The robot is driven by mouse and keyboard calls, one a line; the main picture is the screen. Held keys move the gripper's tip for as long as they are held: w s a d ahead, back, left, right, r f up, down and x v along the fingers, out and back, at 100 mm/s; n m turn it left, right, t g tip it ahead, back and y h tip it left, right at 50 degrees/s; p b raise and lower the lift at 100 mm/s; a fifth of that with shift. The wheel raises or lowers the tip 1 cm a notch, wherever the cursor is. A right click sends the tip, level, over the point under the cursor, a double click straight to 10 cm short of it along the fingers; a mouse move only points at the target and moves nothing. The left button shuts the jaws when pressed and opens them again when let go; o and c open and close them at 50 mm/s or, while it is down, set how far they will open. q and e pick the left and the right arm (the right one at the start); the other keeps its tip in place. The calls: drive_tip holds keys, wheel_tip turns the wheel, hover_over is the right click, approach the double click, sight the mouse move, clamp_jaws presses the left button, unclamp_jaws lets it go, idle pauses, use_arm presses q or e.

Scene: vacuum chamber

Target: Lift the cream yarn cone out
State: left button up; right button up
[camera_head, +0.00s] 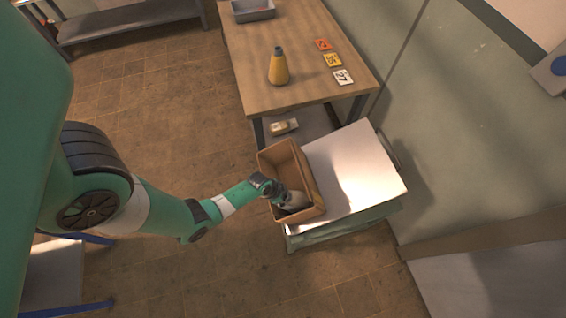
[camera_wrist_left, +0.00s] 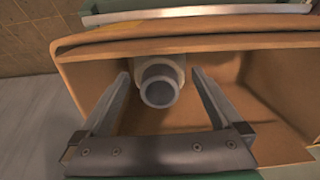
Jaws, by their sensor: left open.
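The cream yarn cone (camera_head: 298,201) stands in a brown open box (camera_head: 281,157) on the white-topped cart, partly hidden by my left gripper (camera_head: 281,194). In the left wrist view the cone (camera_wrist_left: 159,88) shows its narrow grey end towards the camera, close to the box's far wall. My left gripper (camera_wrist_left: 160,78) is open, with one finger on each side of the cone's end. A gap shows on each side, so the fingers look clear of it. My right gripper is not in view.
The cart top (camera_head: 352,172) is bare to the right of the box. The box walls (camera_wrist_left: 200,48) surround the gripper closely.

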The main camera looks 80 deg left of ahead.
use_arm(q)
drive_tip(key=shift+r, duration=0.1)
clamp_jaws()
drive_tip(key=p+v, duration=1.8)
drive_tip(key=v, duration=0.2)
idle(1.0)
